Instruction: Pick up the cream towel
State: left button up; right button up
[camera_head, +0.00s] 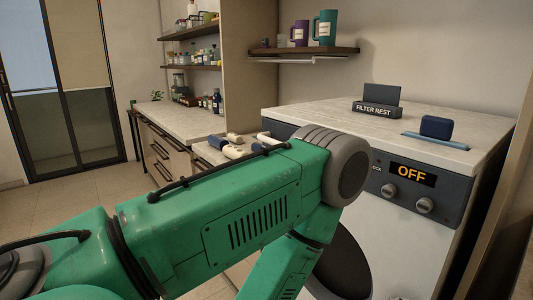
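Several small rounded pieces, cream and dark blue, lie on a pale surface behind my green arm in the head view. A cream piece (234,151) and a dark blue piece (218,142) can be told apart. They look like rolled cloths, but they are too small to tell if one is the cream towel. My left arm comes in from the left and bends at a grey joint in front of the machine, hiding part of that surface. Neither gripper is in view.
A white machine (412,250) with an "OFF" display stands close on the right, its dark round door (342,268) partly hidden by my arm. A "FILTER REST" holder (377,108) and a blue block (436,127) are on top. A counter (180,122) with drawers runs behind. Floor shows at left.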

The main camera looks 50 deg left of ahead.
aim_at(232, 152)
jog(key=j+z, duration=0.3)
jog(key=j, duration=0.25)
jog(key=j+z, duration=0.25)
jog(key=j, duration=0.3)
jog(key=k+j+z, duration=0.15)
jog(key=j+z, duration=0.15)
jog(key=j, duration=0.2)
